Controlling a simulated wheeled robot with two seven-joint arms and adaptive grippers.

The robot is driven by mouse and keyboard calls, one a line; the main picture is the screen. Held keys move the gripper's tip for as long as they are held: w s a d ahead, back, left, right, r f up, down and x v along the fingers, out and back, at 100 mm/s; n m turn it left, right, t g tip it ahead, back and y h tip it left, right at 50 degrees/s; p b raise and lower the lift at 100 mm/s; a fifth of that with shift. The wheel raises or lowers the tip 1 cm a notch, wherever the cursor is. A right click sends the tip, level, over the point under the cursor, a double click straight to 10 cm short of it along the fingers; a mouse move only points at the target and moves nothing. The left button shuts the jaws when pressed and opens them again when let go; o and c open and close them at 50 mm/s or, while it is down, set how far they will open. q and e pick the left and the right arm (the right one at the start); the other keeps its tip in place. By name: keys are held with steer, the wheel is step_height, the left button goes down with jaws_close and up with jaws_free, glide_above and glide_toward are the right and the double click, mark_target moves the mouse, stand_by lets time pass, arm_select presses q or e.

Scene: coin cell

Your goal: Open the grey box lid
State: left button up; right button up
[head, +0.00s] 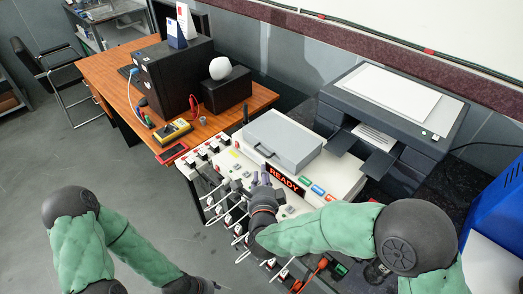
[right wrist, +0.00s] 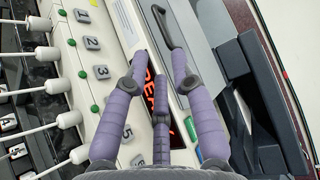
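The grey box (head: 284,140) sits on the white console, its flat lid down and shut. In the right wrist view its grey lid (right wrist: 196,45) runs along the upper middle, with a dark handle (right wrist: 168,27) on its front side. My right gripper (head: 260,180) is in front of the box, above the console's front part. In the right wrist view its purple fingers (right wrist: 159,62) are spread apart with nothing between them. The handle lies just beyond the fingertips, and I see no contact.
The white console (head: 340,176) carries a red READY display (head: 284,180), coloured buttons and a row of white levers (head: 232,218). A printer (head: 392,115) stands close on the right. A wooden desk (head: 120,68) with a black computer case (head: 172,76) is at the left.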

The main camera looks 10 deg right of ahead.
mark_target(278, 142)
steer(key=shift+b+x, duration=1.25)
steer(key=shift+x, duration=3.55)
jaws_close()
